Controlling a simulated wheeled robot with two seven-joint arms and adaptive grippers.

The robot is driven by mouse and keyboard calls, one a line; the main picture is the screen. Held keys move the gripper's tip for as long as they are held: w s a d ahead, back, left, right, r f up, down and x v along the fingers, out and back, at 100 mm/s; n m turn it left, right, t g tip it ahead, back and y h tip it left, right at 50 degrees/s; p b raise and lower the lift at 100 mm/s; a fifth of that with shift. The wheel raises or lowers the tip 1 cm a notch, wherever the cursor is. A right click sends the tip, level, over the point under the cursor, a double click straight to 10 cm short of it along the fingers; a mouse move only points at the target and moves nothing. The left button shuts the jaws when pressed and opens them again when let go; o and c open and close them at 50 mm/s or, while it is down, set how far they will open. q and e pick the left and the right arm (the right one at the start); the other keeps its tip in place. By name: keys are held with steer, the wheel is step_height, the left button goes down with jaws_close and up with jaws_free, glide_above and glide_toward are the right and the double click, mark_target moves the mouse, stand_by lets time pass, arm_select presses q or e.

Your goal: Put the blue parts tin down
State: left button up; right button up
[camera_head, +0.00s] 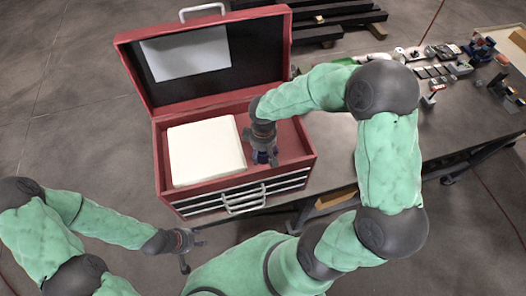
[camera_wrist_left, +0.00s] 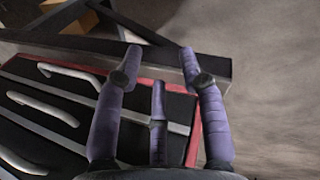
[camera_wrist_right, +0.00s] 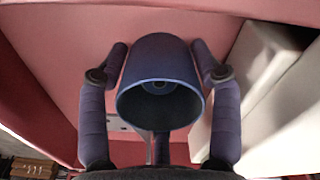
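The blue parts tin (camera_wrist_right: 160,70) is a dark blue cup between the fingers of my right gripper (camera_wrist_right: 160,62); its open mouth faces the right wrist camera. Both fingers appear to touch its sides. In the head view my right gripper (camera_head: 264,152) reaches down into the open red toolbox (camera_head: 292,140), right of a white block (camera_head: 205,150). The tin is mostly hidden there; I cannot tell whether its base touches the toolbox floor. My left gripper (camera_head: 188,248) is open and empty, in front of the toolbox; its spread fingers show in the left wrist view (camera_wrist_left: 160,60).
The toolbox lid (camera_head: 205,60) stands open at the back, and drawers with handles (camera_head: 243,200) are at the front. The grey table (camera_head: 450,120) extends right, with several small parts (camera_head: 435,70) on its far side. Dark beams (camera_head: 335,20) lie behind.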

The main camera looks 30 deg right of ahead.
steer(key=shift+o, duration=0.6)
steer(key=shift+r, duration=0.1)
steer(key=shift+r+p, duration=0.2)
steer(key=shift+p, duration=0.1)
step_height(320, 180, up, 12)
steer(key=b, duration=0.1)
steer(key=shift+b, duration=0.3)
steer(key=shift+f, duration=0.1)
